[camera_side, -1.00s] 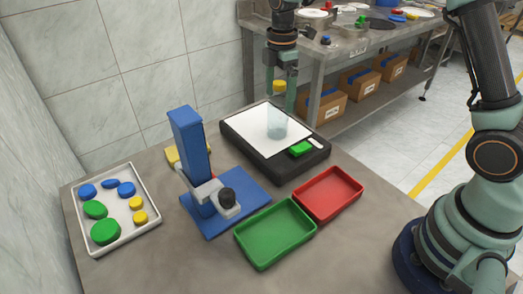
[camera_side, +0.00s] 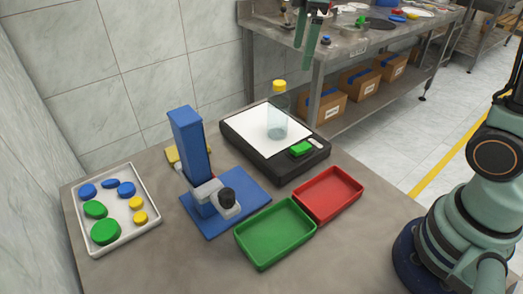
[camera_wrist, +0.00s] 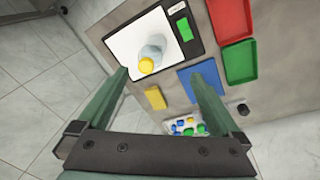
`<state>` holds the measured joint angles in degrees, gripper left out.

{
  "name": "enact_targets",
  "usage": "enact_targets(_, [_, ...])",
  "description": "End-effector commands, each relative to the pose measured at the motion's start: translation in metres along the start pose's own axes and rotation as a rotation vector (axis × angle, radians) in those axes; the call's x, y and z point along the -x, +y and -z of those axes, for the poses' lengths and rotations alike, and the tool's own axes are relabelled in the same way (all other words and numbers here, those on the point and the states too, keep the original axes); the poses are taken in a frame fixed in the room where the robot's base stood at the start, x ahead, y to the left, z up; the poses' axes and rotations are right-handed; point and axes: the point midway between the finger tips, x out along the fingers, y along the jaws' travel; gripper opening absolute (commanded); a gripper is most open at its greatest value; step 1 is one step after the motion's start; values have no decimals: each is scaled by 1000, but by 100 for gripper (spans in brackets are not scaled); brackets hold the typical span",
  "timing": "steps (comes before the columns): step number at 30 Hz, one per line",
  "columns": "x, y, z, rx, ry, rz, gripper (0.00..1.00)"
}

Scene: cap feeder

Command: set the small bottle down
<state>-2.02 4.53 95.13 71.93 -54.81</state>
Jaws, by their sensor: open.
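The small bottle (camera_side: 278,118) is clear with a yellow cap (camera_side: 279,86). It stands upright on the white top of a black flat device (camera_side: 240,133). In the wrist view the bottle (camera_wrist: 153,50) shows from above, beyond my fingertips. My gripper (camera_side: 311,50) is above the bottle and to its right in the side view, apart from it. Its two fingers are spread with nothing between them, as the wrist view (camera_wrist: 160,77) also shows.
A blue press stand (camera_side: 190,145), a green tray (camera_side: 275,235) and a red tray (camera_side: 328,195) are nearby. A white tray (camera_side: 110,243) of loose caps is at the left. A yellow block (camera_side: 175,157) lies behind the stand. Bare tabletop lies in front.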

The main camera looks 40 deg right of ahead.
Motion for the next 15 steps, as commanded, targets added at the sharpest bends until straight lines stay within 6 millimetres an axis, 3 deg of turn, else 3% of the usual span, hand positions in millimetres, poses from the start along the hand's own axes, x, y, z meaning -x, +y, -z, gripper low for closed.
enact_targets(6, [16, -41, -36, -374, 97, -100, 100])
enact_targets(15, [1, -91, -75, -827, 255, -169, 100])
